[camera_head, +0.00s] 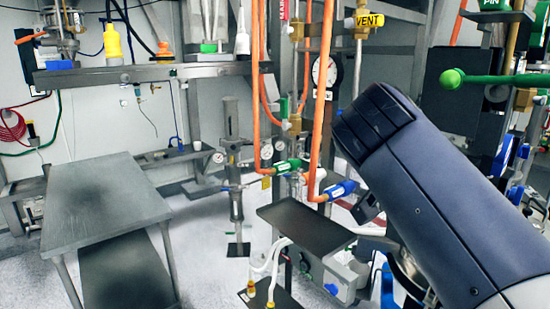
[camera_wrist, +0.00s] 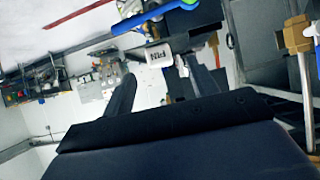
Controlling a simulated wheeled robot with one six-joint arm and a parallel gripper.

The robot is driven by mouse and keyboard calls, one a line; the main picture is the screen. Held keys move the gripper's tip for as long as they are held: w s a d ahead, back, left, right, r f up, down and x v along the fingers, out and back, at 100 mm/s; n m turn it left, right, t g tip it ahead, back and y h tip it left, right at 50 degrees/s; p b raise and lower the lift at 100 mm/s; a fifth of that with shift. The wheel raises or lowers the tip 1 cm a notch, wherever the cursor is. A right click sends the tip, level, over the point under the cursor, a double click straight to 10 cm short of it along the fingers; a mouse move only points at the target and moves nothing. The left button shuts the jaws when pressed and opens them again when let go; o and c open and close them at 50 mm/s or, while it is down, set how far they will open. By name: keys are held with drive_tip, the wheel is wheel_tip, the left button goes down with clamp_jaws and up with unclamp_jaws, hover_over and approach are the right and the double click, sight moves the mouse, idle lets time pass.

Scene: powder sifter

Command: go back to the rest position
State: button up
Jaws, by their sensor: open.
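My gripper (camera_wrist: 160,68) shows in the wrist view with its two dark fingers spread apart. Nothing is visibly held between them. A white block with dark lettering (camera_wrist: 160,55) shows beyond the gap between the fingertips, and I cannot tell how far off it is.
A bare metal table (camera_head: 105,205) stands at the left. Orange hoses (camera_head: 322,100) and pipes with gauges rise in the middle, close left of my arm. A dark flat plate (camera_head: 305,228) lies below them. A green rod (camera_head: 500,80) juts in at the right, close to my arm.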

drive_tip(key=s+a, duration=0.5)
drive_tip(key=a, duration=0.1)
drive_tip(key=shift+a+r+b, duration=0.15)
drive_tip(key=shift+r+b, duration=0.1)
drive_tip(key=shift+b, duration=0.1)
